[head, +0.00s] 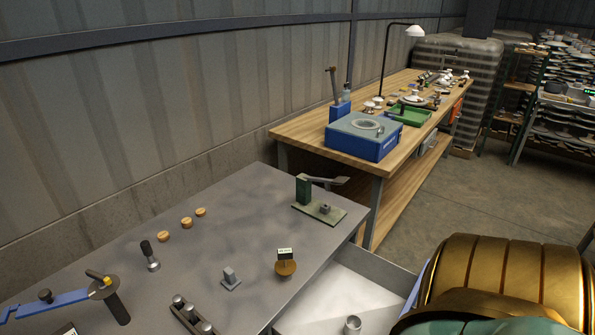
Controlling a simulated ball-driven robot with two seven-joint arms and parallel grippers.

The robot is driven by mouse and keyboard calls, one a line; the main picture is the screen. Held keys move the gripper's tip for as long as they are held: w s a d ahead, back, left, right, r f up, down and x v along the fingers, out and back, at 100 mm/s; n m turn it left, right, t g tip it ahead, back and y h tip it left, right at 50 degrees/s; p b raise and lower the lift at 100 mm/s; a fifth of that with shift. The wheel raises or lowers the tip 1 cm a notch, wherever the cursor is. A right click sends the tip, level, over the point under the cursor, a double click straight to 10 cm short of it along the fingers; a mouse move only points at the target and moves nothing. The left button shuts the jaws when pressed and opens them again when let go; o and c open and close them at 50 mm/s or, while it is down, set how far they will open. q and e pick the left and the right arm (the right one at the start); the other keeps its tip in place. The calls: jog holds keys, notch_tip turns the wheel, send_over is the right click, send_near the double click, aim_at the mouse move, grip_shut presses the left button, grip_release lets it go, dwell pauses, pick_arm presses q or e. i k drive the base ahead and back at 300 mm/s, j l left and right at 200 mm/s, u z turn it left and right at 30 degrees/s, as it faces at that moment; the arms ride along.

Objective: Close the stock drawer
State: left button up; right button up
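The stock drawer (345,288) stands open at the right side of the grey metal table, at the bottom of the head view. Its inside is pale and mostly bare. A small metal cylinder (352,325) stands in it near the bottom edge of the picture. The drawer's near end is cut off by the picture edge, and its right end is partly hidden behind a large gold and teal rounded form. Neither of my grippers shows in the head view.
The grey table (215,250) holds a green press (304,190), wooden discs (163,236), a brown stand with a label (286,268) and a blue-armed tool (50,306). A wooden bench (300,130) with a blue machine (362,142) stands behind. Open floor (425,215) lies to the right.

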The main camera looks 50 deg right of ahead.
aim_at(358, 281)
jog(key=k+l+z, duration=0.15)
jog(key=z, duration=2.35)
